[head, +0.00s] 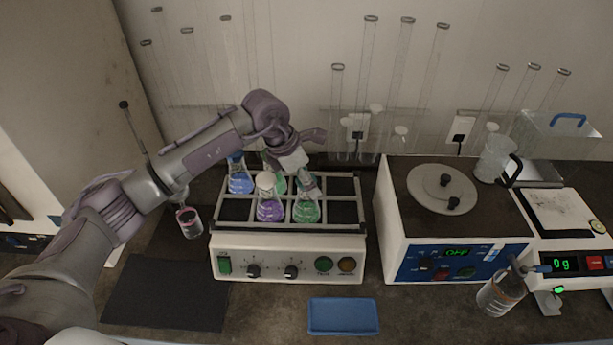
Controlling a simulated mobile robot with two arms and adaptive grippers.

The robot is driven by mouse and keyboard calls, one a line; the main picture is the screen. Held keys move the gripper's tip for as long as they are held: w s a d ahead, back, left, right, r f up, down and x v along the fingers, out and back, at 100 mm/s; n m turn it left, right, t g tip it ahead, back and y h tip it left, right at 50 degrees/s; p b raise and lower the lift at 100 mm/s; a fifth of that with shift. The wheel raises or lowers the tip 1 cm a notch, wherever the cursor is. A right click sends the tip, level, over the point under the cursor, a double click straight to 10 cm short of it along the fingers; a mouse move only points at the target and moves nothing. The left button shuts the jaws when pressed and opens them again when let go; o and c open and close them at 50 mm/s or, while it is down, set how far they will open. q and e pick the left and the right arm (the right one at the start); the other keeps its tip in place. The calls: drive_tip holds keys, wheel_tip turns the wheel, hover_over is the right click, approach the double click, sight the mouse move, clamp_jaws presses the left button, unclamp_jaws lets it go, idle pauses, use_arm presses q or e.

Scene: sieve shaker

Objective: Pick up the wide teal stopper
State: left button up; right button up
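Several stoppered flasks stand in the black-topped rack of the shaker (290,257): a blue-liquid flask (240,184), a purple-liquid flask (270,211), a green-liquid flask (306,212) and another green one (278,184) partly hidden behind. The purple flask has a pale stopper (265,180). I cannot clearly make out a wide teal stopper; the tops near my gripper are partly covered. My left gripper (302,170) points down above the rear and right flasks, close to the green flask's neck. Its fingers are too small and overlapped to judge. My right gripper is not in view.
A blue tray (343,317) lies at the front, with a dark mat (165,295) to its left. Right of the shaker stand a centrifuge-like box (455,260), a wash bottle (499,296) and a scale (565,213). Glass cylinders (366,80) line the back wall.

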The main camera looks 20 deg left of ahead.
use_arm(q)
drive_tip(key=c, duration=1)
drive_tip(key=shift+c, duration=0.2)
drive_tip(key=shift+r, duration=0.15)
